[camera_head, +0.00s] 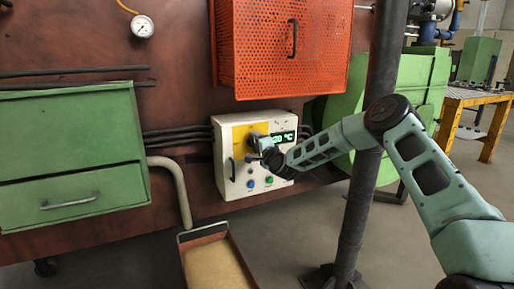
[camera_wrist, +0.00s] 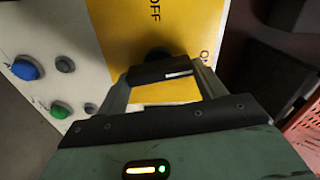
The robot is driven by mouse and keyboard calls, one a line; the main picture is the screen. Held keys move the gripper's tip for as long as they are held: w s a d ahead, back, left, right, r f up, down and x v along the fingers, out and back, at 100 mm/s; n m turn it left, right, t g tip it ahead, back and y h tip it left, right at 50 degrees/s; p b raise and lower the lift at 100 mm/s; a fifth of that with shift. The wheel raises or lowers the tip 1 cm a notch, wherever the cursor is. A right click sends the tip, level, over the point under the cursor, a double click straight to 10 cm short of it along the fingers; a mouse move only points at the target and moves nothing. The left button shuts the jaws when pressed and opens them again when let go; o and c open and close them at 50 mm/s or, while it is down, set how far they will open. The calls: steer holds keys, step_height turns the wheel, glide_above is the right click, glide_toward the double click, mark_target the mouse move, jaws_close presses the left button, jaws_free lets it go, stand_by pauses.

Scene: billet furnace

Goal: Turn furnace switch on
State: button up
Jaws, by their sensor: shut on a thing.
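The white furnace control box (camera_head: 225,178) is in the middle of the head view, with a yellow switch plate (camera_head: 239,138). My gripper (camera_head: 258,147) reaches it from the right and hides most of the switch. In the wrist view, the black switch (camera_wrist: 150,72) sits between the fingers of my gripper (camera_wrist: 163,76), which is shut on it. A white mark shows at the switch's right end. "OFF" is printed above the switch on the yellow plate (camera_wrist: 190,30); partly hidden lettering starting with "O" is at the right. The lit green display (camera_head: 283,138) is partly readable.
A blue button (camera_wrist: 25,69) and a green button (camera_wrist: 61,110) are on the box. An orange perforated cover (camera_head: 265,45) is above it. A dark post (camera_head: 365,190) stands right, behind my arm. A tray (camera_head: 215,262) is below, and a green drawer cabinet (camera_head: 70,155) left.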

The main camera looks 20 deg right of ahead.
steer(key=shift+f+m, duration=0.1)
steer(key=shift+m, duration=0.8)
steer(key=o, duration=1)
steer(key=shift+s, duration=0.1)
steer(key=s+p, duration=0.3)
steer(key=s, duration=1.4)
steer(key=shift+s, duration=0.1)
